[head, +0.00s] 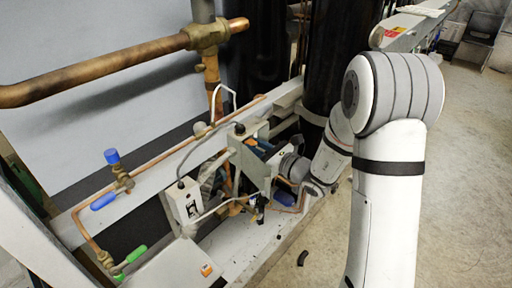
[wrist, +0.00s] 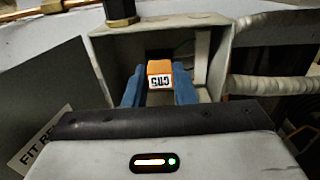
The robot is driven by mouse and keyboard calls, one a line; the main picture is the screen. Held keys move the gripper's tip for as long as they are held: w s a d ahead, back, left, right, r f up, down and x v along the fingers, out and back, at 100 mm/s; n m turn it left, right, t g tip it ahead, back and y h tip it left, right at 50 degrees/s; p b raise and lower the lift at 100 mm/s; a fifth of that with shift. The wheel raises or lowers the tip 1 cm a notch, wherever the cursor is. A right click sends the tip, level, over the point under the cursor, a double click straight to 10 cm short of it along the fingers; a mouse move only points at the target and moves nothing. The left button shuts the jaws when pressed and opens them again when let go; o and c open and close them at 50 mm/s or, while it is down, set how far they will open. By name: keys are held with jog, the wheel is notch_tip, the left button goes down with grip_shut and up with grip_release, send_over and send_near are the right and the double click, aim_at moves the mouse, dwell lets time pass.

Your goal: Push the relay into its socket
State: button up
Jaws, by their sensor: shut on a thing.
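The relay (wrist: 159,74) is a small orange block with a white label, which reads upside down in the wrist view. My gripper (wrist: 158,92) is shut on it, with one blue finger on each side. The relay is at the mouth of an open grey box (wrist: 108,62), in front of its dim interior. The socket cannot be made out; the relay and fingers cover the middle of the box. I cannot tell whether the relay touches it. In the head view my gripper (head: 268,150) is at the grey box (head: 243,158), and the relay cannot be made out.
A pale wrapped pipe (wrist: 275,87) runs right of the box, and a black fitting with a brass nut (wrist: 121,12) sits on top. Copper pipes with blue-handled (head: 104,200) and green-handled valves lie left in the head view. A black cylinder (head: 333,60) stands behind.

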jog(key=shift+w+a, duration=0.25)
jog(key=shift+a, duration=0.05)
dwell(0.5)
jog(key=o, duration=1)
jog(key=shift+c, duration=0.2)
jog(key=shift+o, duration=0.3)
jog(key=o, duration=0.3)
jog(key=shift+o, duration=0.2)
jog(key=b+v, duration=0.1)
jog(key=v, duration=0.7)
